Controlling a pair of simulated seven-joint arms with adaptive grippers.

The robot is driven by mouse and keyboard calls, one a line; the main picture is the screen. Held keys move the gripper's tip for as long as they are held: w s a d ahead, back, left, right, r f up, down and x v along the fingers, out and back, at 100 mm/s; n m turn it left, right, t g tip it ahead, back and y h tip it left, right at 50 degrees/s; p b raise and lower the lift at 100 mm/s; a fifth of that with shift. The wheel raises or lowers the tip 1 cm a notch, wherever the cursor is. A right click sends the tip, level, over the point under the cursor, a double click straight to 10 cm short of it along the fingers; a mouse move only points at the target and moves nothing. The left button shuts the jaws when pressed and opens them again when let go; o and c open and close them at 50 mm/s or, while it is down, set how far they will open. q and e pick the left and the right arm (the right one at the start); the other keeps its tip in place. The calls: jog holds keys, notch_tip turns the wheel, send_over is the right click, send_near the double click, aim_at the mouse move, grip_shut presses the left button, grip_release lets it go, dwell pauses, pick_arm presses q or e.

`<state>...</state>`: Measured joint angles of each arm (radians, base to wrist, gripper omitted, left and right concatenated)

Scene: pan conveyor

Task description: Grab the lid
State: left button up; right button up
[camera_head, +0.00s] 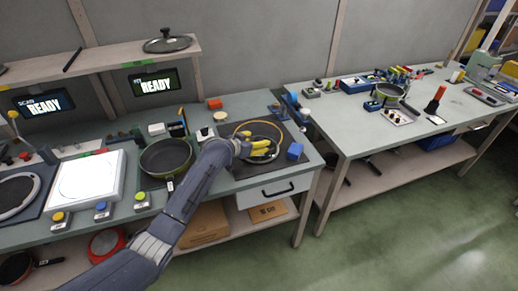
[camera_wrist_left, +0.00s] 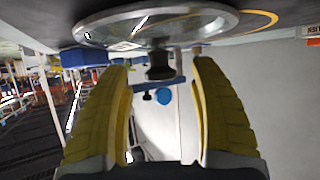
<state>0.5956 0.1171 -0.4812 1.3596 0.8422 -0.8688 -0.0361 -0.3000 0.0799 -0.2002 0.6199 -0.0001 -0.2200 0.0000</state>
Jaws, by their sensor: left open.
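The lid (camera_head: 264,129) lies on a dark mat at the right end of the near bench. In the left wrist view the glass lid (camera_wrist_left: 155,22) with its metal rim fills the top of the picture. Its dark knob (camera_wrist_left: 160,68) shows between the yellow fingertips. My left gripper (camera_head: 262,147) is open over the lid in the head view. In the left wrist view its two fingers (camera_wrist_left: 161,68) stand either side of the knob, with a gap on both sides. My right gripper is not in view.
A black pan (camera_head: 166,157) stands left of my forearm. Another lid (camera_head: 167,43) rests on the shelf.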

pick_arm(q)
jog(key=shift+x, duration=1.15)
jog(key=shift+c, duration=0.4)
grip_shut()
